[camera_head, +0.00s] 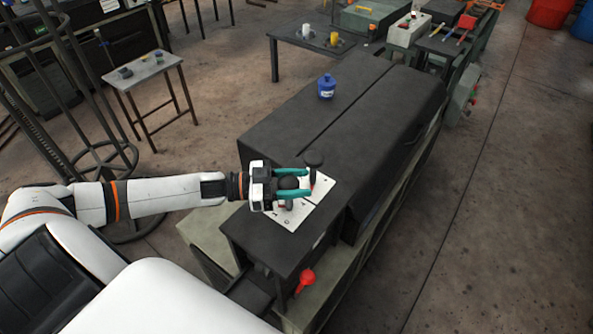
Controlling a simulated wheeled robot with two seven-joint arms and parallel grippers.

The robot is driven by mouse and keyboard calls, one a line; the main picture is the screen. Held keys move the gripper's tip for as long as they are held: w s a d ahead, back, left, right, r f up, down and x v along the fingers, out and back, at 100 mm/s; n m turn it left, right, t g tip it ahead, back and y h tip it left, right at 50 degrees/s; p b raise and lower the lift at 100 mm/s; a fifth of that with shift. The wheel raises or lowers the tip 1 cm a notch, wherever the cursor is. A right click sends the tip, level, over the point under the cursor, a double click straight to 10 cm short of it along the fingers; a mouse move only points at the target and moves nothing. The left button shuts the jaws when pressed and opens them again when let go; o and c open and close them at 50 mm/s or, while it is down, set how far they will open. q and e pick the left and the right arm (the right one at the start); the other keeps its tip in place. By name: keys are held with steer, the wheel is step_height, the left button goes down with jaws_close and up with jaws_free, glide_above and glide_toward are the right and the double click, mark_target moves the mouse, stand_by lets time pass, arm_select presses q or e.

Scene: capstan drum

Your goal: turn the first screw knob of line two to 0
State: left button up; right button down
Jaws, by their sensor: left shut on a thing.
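My left gripper (307,182) reaches in from the left over a white plate (312,208) on the near end of a long dark machine. Its two teal fingers are shut on a dark round knob (288,183), one finger on either side of it. I cannot tell from the picture which knob belongs to line two. My right gripper is not in view.
A blue bottle (327,87) stands farther back on the machine's dark top (375,105). A red ball-ended handle (306,278) sticks out at the near end. A small side table (150,69) stands at the left. Open floor (510,200) lies to the right.

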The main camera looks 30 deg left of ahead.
arm_select(q)
steer(key=n+t+y+p, duration=0.3)
steer(key=n+y+p, duration=0.1)
steer(key=n+t+y+p, duration=0.2)
steer(key=y, duration=0.1)
steer(key=shift+w+a+r+t+p, duration=0.2)
steer(key=shift+a+t+p, duration=0.1)
steer(key=shift+n+t+y, duration=0.3)
steer(key=shift+n+y, duration=0.1)
steer(key=shift+y, duration=0.2)
steer(key=n+y, duration=0.1)
steer(key=y, duration=0.1)
steer(key=n+y+p, duration=0.1)
steer(key=y, duration=0.1)
steer(key=shift+w+a+f+n+t, duration=0.1)
steer(key=shift+a+f+n+t, duration=0.1)
steer(key=shift+a+n+t, duration=0.15)
steer(key=shift+a+n+y, duration=0.1)
steer(key=shift+n+y, duration=0.7)
steer(key=shift+y, duration=0.55)
steer(key=shift+a+n+y, duration=0.1)
steer(key=shift+n+y, duration=0.65)
steer(key=shift+y, duration=0.6)
steer(key=shift+r, duration=0.1)
steer(key=o, duration=1)
